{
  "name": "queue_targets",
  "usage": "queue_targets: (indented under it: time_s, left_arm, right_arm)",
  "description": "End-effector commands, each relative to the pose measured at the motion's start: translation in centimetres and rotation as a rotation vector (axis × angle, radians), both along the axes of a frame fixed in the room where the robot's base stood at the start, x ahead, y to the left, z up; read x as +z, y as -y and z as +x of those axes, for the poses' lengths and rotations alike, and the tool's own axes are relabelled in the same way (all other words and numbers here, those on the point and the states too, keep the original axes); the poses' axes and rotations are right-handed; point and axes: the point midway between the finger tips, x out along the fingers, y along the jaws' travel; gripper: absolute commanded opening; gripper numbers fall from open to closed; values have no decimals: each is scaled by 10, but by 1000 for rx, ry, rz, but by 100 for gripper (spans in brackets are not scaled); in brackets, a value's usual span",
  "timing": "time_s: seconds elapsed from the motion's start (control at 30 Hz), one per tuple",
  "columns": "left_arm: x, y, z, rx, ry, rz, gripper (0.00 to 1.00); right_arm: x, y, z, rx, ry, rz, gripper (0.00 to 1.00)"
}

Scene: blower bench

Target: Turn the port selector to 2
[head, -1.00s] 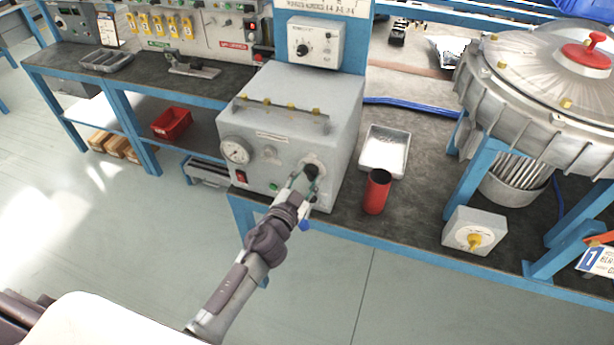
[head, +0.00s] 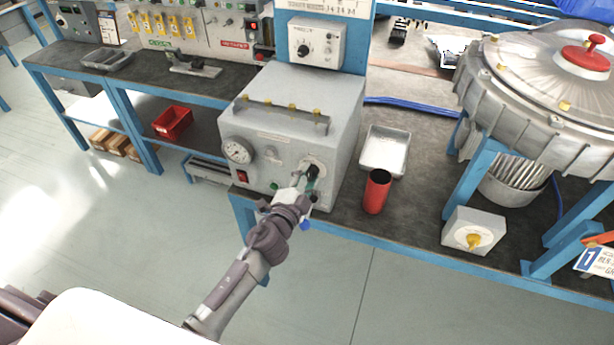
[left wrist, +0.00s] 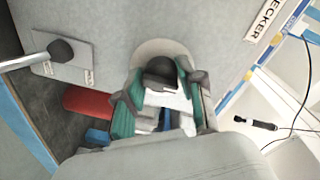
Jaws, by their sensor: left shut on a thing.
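The port selector is a black knob (head: 312,171) on a pale round plate, low on the right of the grey box's (head: 285,145) front face. The left wrist view shows the dark knob (left wrist: 162,71) between my fingers. My left gripper (head: 306,181) is at the selector, shut on the knob. In the left wrist view its green-padded fingers (left wrist: 160,92) sit on either side of the knob. The selector's position marks are hidden or too small to read. My right gripper is not in view.
A red cup (head: 376,192) and a metal tray (head: 385,151) stand right of the box. A box with a yellow knob (head: 474,229) stands near the bench's front edge. A large blower housing (head: 540,90) fills the right. A gauge (head: 238,151) is on the box's left.

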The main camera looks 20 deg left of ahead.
Motion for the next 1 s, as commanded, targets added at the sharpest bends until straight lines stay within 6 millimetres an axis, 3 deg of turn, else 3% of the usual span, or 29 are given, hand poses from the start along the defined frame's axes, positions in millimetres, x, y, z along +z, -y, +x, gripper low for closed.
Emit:
queue_targets:
  time_s: [0.37, 0.4, 0.53, 0.87, 1.0]
  left_arm:
    - [2, 0, 0, -1, 3, 5, 4]
    - [2, 0, 0, -1, 3, 5, 42]
    - [1, 0, 0, 0, 3, 4, 63]
    - [0, 0, -2, 0, 0, 4, 63]
    - [0, -1, -17, 0, -1, 2, 63]
  right_arm:
    - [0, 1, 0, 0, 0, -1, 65]
    - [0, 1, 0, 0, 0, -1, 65]
    - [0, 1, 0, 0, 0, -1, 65]
    - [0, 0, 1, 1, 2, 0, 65]
    - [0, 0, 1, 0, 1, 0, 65]
